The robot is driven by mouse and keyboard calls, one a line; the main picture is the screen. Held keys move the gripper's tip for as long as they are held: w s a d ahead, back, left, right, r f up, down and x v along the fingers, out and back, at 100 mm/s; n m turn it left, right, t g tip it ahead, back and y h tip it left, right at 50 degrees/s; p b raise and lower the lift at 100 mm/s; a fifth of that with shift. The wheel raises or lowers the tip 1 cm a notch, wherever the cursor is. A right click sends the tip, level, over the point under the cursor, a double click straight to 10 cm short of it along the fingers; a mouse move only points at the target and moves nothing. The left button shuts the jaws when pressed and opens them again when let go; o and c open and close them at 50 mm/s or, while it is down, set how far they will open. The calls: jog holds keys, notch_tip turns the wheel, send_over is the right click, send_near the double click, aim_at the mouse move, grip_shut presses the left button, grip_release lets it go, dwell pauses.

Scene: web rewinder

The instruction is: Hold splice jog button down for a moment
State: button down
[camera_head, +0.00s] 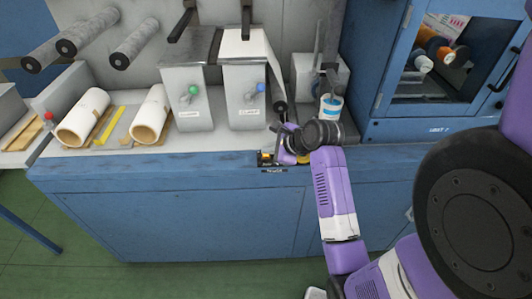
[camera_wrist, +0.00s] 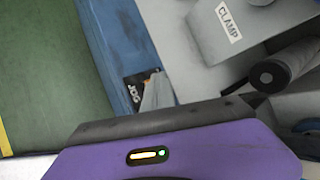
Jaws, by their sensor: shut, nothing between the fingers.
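The splice jog button shows as a small orange spot (camera_wrist: 147,82) on a dark panel labelled JOG (camera_wrist: 132,91) in the wrist view. In the head view its dark panel (camera_head: 265,159) sits at the front edge of the blue machine. My gripper (camera_head: 282,154) is shut and empty, right at this panel. In the wrist view its grey fingertips (camera_wrist: 157,90) overlap the button and hide part of it. I cannot tell whether they touch the button or whether it is pressed in.
Two clamp boxes, one with a green knob (camera_head: 194,90) and one with a blue knob (camera_head: 261,88), stand behind and left of my gripper. A white and blue container (camera_head: 331,107) stands behind my wrist. Cardboard-cored rolls (camera_head: 83,118) lie at left.

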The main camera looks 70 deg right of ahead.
aim_at(268, 156)
jog(key=shift+r+p, duration=0.8)
jog(key=shift+p, duration=0.1)
notch_tip(268, 156, up, 5)
jog(key=p, duration=0.6)
dwell(0.4)
